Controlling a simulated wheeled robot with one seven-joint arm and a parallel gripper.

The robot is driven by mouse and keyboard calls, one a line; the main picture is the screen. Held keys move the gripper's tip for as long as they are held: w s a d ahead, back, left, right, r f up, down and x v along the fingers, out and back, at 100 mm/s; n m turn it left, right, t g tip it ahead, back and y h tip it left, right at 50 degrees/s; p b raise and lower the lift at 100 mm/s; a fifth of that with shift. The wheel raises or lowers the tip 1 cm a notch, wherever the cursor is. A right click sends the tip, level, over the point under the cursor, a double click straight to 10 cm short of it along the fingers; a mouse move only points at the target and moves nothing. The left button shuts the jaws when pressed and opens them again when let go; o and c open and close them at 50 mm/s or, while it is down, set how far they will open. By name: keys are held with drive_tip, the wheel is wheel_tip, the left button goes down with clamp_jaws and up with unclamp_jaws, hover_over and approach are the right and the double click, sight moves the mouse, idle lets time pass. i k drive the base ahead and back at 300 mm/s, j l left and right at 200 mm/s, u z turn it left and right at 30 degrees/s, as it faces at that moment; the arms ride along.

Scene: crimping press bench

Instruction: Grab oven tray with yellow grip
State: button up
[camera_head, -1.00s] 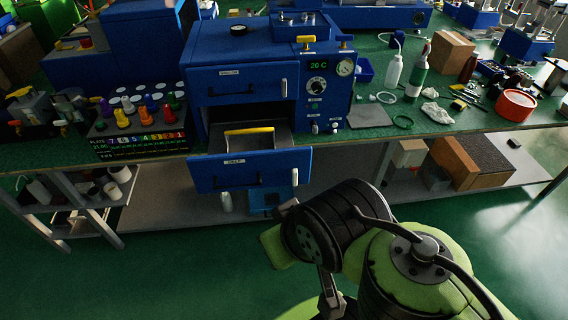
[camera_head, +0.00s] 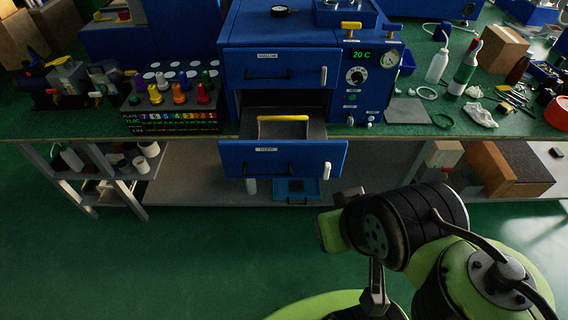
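The oven is a blue box (camera_head: 365,100) on the bench with a green 20 C display and a dial. My arm is at the lower right, well apart from the oven. The end of my arm is near the lower middle, but its fingers cannot be made out, so I cannot tell whether my gripper is open or shut.
A rack of coloured pegs (camera_head: 171,121) stands left of the oven. The green floor before the bench is clear at left.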

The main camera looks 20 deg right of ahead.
sight(275, 127)
drive_tip(key=i+l+u, duration=0.1)
drive_tip(key=u, duration=0.35)
drive_tip(key=i+l+u, duration=0.2)
drive_tip(key=u, duration=0.2)
drive_tip(key=i+l+u, duration=0.15)
drive_tip(key=u, duration=0.3)
drive_tip(key=l+u, duration=0.4)
drive_tip(key=i+j, duration=0.05)
drive_tip(key=j, duration=0.05)
